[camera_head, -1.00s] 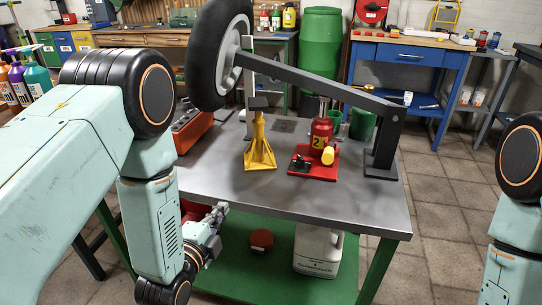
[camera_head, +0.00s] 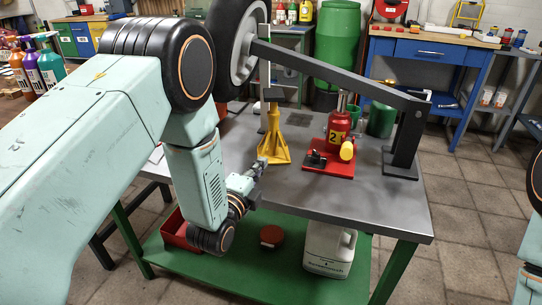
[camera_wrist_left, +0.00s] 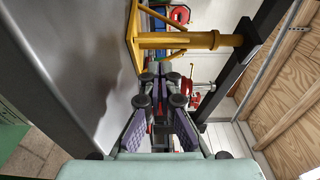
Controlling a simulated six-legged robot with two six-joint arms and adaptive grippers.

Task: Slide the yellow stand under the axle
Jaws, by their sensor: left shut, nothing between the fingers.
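The yellow stand (camera_head: 274,142) is upright on the grey table, left of the red jack. In the left wrist view the stand (camera_wrist_left: 180,40) lies sideways across the top, its post beyond the fingertips. The dark axle beam (camera_head: 345,80) runs above the table from the wheel (camera_head: 236,45) to a post at right. The stand's top is close below the beam's wheel end; I cannot tell if it is directly under. My left gripper (camera_head: 260,168) is shut and empty at the near side of the stand's base; contact is unclear. My right gripper is out of view.
The red jack (camera_head: 339,128) on its red base stands right of the stand. The table top (camera_head: 345,200) is clear in front. Green cups (camera_head: 381,120) stand behind the jack. A white jug (camera_head: 329,250) and a red bin (camera_head: 180,232) are on the lower shelf.

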